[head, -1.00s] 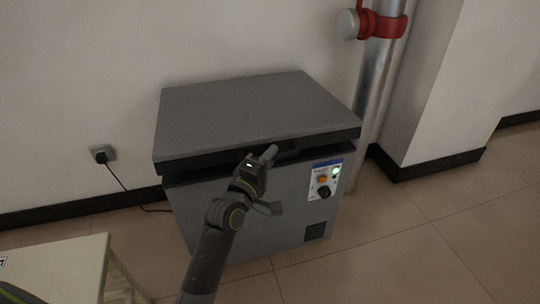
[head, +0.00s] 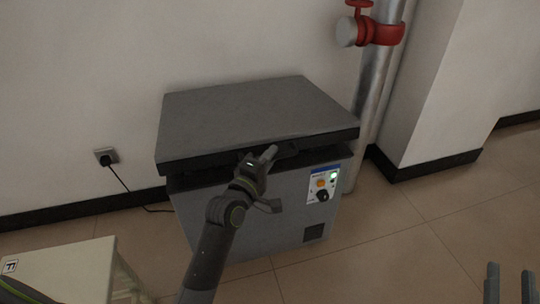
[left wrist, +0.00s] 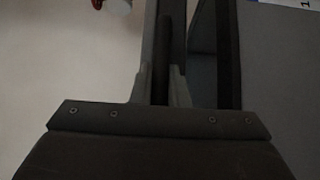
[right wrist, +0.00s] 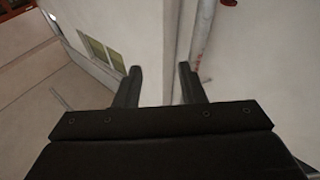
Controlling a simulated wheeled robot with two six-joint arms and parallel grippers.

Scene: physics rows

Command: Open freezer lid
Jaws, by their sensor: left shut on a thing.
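The grey chest freezer (head: 262,222) stands against the wall, with its flat grey lid (head: 250,112) on top. A dark gap runs under the lid's front edge, so the lid is slightly raised. My left gripper (head: 268,176) is at the front edge of the lid, near its middle. In the left wrist view, its fingers (left wrist: 162,85) are shut on a dark bar, the lid's handle or edge (left wrist: 165,40); I cannot tell which. My right gripper (head: 509,285) is at the lower right, apart from the freezer. In the right wrist view its fingers (right wrist: 162,88) are open and empty.
A control panel (head: 322,185) is on the freezer's front right. A metal pipe with a red valve (head: 378,32) and a wall pillar stand at the right. A pale table (head: 80,262) is at the lower left. Floor at the right is clear.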

